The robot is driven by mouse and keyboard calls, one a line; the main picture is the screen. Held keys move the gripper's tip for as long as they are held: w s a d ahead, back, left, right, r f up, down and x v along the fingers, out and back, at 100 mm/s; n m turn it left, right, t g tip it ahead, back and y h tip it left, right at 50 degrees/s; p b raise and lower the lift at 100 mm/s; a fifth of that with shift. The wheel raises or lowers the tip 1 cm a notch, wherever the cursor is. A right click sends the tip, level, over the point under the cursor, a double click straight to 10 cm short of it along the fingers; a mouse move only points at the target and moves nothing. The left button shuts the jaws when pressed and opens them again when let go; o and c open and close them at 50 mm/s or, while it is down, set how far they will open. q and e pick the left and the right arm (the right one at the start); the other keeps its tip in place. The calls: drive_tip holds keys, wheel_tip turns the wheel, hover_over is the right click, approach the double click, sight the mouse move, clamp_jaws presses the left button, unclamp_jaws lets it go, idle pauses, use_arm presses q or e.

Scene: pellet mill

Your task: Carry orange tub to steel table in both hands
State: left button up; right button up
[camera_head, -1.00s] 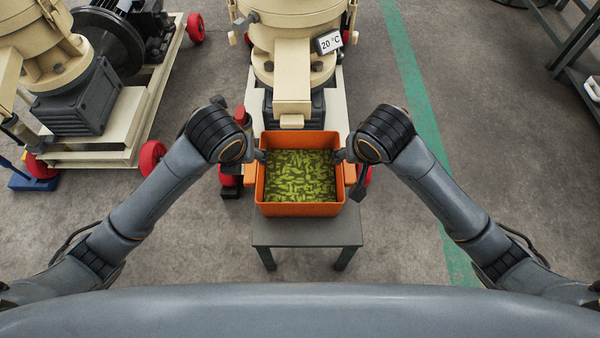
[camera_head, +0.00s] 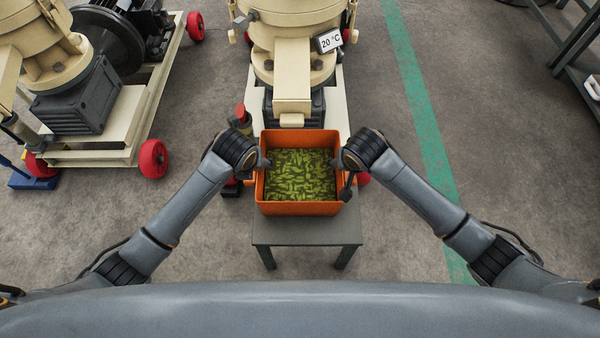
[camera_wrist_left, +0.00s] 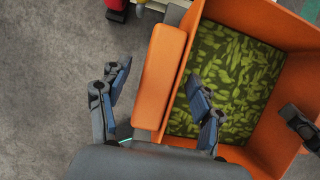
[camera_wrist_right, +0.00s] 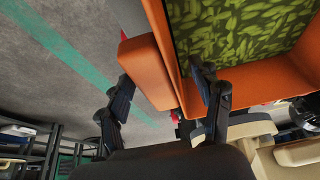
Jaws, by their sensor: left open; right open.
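The orange tub (camera_head: 300,209) holds green pellets (camera_head: 300,172) and stands upright on a small dark grey table (camera_head: 305,232). A block-like orange handle sticks out on each side. My left gripper (camera_wrist_left: 158,72) is open, with one finger on each side of the left handle (camera_wrist_left: 163,60), the inner finger over the tub's inside. My right gripper (camera_wrist_right: 162,75) is open at the opposite handle (camera_wrist_right: 148,72), one finger outside it and one over the tub's rim. I cannot tell whether the fingers touch the handles. No table is clearly identifiable as the steel one.
A cream pellet mill (camera_head: 293,65) with a "20 °C" label stands right behind the tub. Another cream machine on a red-wheeled frame (camera_head: 153,159) is at the left. A dark rack (camera_head: 575,45) stands at the far right. The floor around the green line (camera_head: 425,120) is clear.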

use_arm(q)
drive_tip(key=shift+w+f, duration=0.1)
drive_tip(key=shift+f, duration=0.2)
use_arm(e)
drive_tip(key=shift+w+f, duration=0.15)
drive_tip(key=shift+f, duration=0.1)
use_arm(q)
drive_tip(key=shift+c, duration=0.4)
use_arm(e)
drive_tip(key=shift+c, duration=0.4)
use_arm(q)
clamp_jaws()
use_arm(e)
clamp_jaws()
use_arm(q)
drive_tip(key=shift+w+r, duration=0.1)
drive_tip(key=shift+r, duration=0.1)
use_arm(e)
drive_tip(key=shift+w+r, duration=0.1)
drive_tip(key=shift+r, duration=0.05)
